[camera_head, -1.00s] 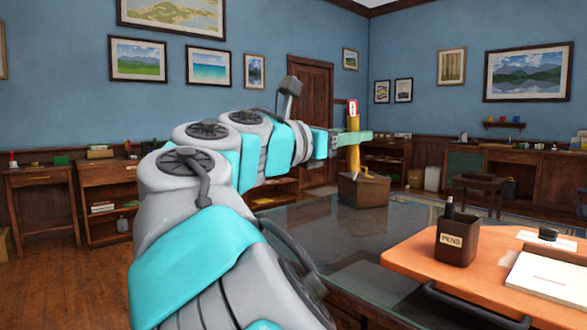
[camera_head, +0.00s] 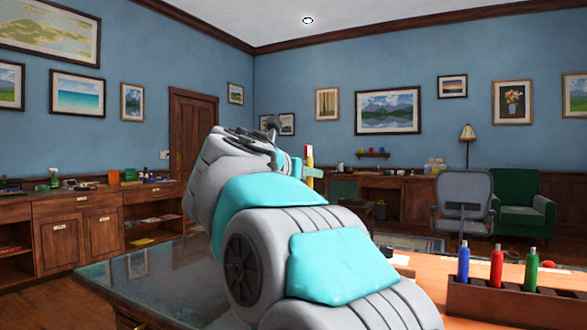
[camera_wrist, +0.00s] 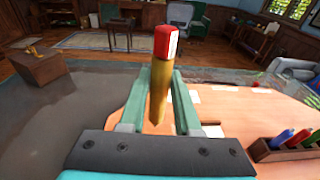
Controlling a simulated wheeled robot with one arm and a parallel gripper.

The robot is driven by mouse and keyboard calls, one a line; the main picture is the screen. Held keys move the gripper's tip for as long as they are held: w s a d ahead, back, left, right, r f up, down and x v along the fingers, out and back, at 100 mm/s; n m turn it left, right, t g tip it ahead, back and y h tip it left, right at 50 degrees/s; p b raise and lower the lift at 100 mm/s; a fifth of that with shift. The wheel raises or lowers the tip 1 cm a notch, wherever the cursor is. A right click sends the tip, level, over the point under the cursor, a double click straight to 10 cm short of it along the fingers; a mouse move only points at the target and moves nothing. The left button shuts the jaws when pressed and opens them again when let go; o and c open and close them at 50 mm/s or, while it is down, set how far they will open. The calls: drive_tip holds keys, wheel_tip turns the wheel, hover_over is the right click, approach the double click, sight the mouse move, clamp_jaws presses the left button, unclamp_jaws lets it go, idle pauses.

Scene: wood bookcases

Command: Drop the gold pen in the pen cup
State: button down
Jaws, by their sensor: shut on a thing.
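The gold pen (camera_wrist: 158,90), with a red and white top end, is held upright with a slight tilt between the green fingers of my gripper (camera_wrist: 162,85) in the wrist view. My gripper is shut on it. In the head view, the pen (camera_head: 309,154) sticks up at the tip of my gripper (camera_head: 311,172), beyond my arm. The pen cup cannot be made out in either current view; my arm covers part of the orange desktop (camera_head: 450,272) in the head view.
A wooden holder (camera_head: 510,303) with blue, red and green markers stands on the desk at right; it also shows in the wrist view (camera_wrist: 290,152). A brown box (camera_wrist: 38,68) sits on the dark glossy tabletop (camera_wrist: 50,105). A grey chair (camera_head: 464,198) stands farther back.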

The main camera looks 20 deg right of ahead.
drive_tip(key=shift+f, duration=0.9)
wheel_tip(320, 180, down, 3)
drive_tip(key=b, duration=0.2)
drive_tip(key=shift+f+b, duration=0.1)
drive_tip(key=shift+b, duration=0.2)
drive_tip(key=shift+f+b, duration=0.7)
drive_tip(key=shift+f, duration=1.6)
drive_tip(key=c, duration=0.5)
unclamp_jaws()
drive_tip(key=shift+c, duration=0.2)
drive_tip(key=v, duration=0.7)
drive_tip(key=shift+s+a, duration=0.25)
drive_tip(key=shift+a, duration=0.05)
